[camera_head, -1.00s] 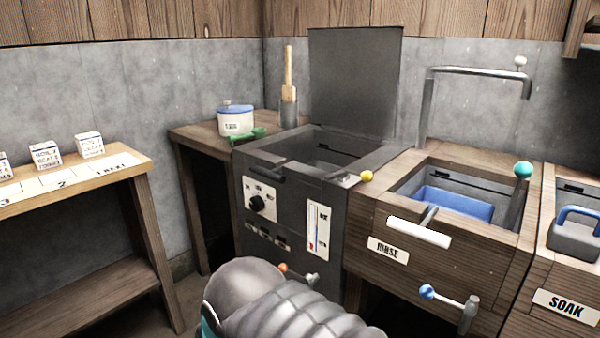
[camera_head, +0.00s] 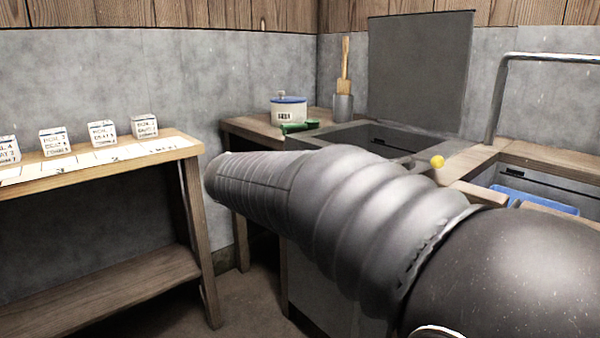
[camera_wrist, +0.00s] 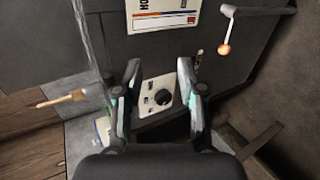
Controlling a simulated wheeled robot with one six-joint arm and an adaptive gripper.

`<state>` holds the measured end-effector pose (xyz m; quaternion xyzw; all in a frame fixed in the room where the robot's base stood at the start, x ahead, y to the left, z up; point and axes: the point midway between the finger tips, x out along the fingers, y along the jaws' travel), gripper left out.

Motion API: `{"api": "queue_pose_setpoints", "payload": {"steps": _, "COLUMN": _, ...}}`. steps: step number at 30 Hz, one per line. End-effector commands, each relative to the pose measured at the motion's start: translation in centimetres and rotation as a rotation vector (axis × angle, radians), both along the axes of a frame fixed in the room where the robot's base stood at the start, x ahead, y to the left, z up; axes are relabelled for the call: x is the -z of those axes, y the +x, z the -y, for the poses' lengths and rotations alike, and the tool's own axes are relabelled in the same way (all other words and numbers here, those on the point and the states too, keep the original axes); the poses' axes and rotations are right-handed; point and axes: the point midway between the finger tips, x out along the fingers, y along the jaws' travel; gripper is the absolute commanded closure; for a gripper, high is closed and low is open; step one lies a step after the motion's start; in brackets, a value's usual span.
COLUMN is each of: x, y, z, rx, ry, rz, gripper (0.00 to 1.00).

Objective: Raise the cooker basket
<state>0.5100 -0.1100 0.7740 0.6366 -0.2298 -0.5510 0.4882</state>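The dark grey cooker (camera_head: 345,137) stands in the corner behind my arm, with its flat lid (camera_head: 420,70) upright. Only a dark strip of its opening shows, and I cannot make out the basket inside. My arm hides most of the cooker's front. In the wrist view, my gripper (camera_wrist: 158,64) is open and empty, its two fingers apart. The white dial plate with a black knob (camera_wrist: 163,98) shows between and beyond the fingers. A lever with an orange knob (camera_wrist: 224,50) is at upper right, apart from the fingers. A yellow knob (camera_head: 437,162) sits by the cooker's right edge.
A side table holds a blue-lidded white pot (camera_head: 289,109), a green tool (camera_head: 299,127) and a wooden-handled tool in a grey cup (camera_head: 343,107). A shelf (camera_head: 105,165) with several labelled blocks stands left. A blue tub (camera_head: 535,200) lies in the right basin. Floor shows between.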

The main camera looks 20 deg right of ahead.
Motion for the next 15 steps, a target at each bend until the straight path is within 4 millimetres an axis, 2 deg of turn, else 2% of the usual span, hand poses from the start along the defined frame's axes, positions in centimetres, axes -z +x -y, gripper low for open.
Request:
{"api": "queue_pose_setpoints", "payload": {"steps": 1, "x": 0.4, "y": 2.4, "z": -0.4, "rx": -0.01, "ry": -0.085, "rz": -0.002, "gripper": 0.6}}
{"api": "queue_pose_setpoints", "payload": {"steps": 6, "x": -1.5, "y": 8.0, "z": -1.9, "rx": -0.028, "ry": -0.33, "rz": 0.03, "gripper": 0.6}}
{"api": "queue_pose_setpoints", "payload": {"steps": 10, "x": -2.5, "y": 10.5, "z": -3.1, "rx": -0.037, "ry": -0.443, "rz": 0.055, "gripper": 0.6}}
{"api": "queue_pose_setpoints", "payload": {"steps": 15, "x": -3.2, "y": 11.8, "z": -3.5, "rx": -0.039, "ry": -0.501, "rz": 0.072, "gripper": 0.6}}
